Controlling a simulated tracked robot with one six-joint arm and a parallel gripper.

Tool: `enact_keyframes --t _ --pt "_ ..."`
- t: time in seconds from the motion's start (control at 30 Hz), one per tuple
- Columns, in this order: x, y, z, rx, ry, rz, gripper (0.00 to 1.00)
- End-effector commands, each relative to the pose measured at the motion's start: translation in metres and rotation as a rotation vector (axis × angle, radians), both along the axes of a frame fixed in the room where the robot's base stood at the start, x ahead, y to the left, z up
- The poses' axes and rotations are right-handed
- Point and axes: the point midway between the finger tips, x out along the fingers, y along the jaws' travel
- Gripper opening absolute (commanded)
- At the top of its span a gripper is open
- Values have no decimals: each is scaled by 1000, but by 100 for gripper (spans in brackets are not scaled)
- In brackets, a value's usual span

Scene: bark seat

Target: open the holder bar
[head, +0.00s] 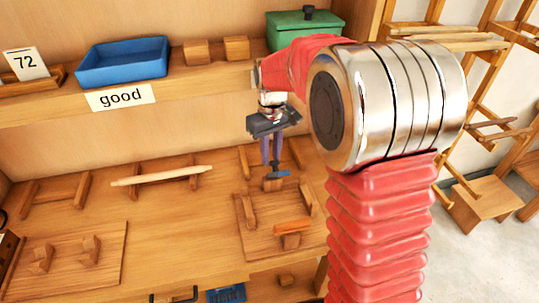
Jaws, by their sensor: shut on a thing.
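My gripper (271,164) points down over the back of a wooden holder board (256,238) on the bench, right of centre. Its two purple-blue fingers are close together and shut on a small blue piece (281,174), which I take to be the holder bar. A small wooden block is just beneath it. How far the bar is lifted or turned cannot be told from this view. An orange-brown block (292,228) lies at the front of the board, and wooden cheeks stand at its sides. My arm hides the area to the right.
A pale rod (161,176) rests across two wooden supports at left. Another board with two pegs (66,262) lies front left. The shelf behind holds a blue tray (122,62), wooden blocks and a green box (303,28). Bare bench lies between the boards. Wooden frames stand at right.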

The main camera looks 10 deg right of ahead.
Motion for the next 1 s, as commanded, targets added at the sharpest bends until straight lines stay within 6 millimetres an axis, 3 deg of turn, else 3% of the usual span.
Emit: enact_keyframes --t 0.03,0.17,0.2,0.47,0.77,1.0 --pt "1 -10 -2 -15 -2 -1 0" --pt "0 -10 -2 -16 -1 -1 0" --pt "0 -10 -2 -16 -1 -1 23" --pt "-1 -8 -2 -13 2 0 41" --pt "-1 -6 1 -11 2 1 41" --pt "0 -6 22 -11 -1 1 41"
